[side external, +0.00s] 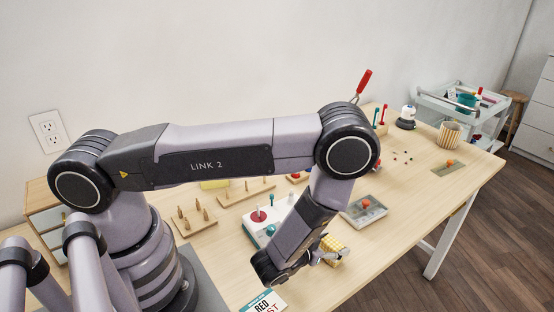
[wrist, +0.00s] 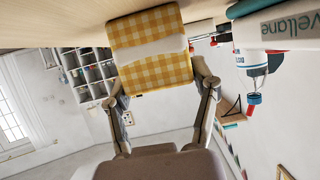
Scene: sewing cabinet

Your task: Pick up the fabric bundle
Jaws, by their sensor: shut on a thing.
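The fabric bundle (wrist: 150,68) is yellow-and-white checked with a plain white band around its middle. In the wrist view it sits between the two fingers of my gripper (wrist: 161,84), which is shut on it. In the side external view the bundle (side external: 334,244) shows as a small yellow checked block near the front of the table, partly behind my gripper (side external: 328,254). I cannot tell whether it touches the tabletop.
A white sewing machine (wrist: 270,34) is close to the right of the bundle in the wrist view. A grey tray (side external: 364,210) with an orange-red item lies to the right. Pegged wooden boards (side external: 246,193) stand behind. The table (side external: 400,225) is clear toward its front right.

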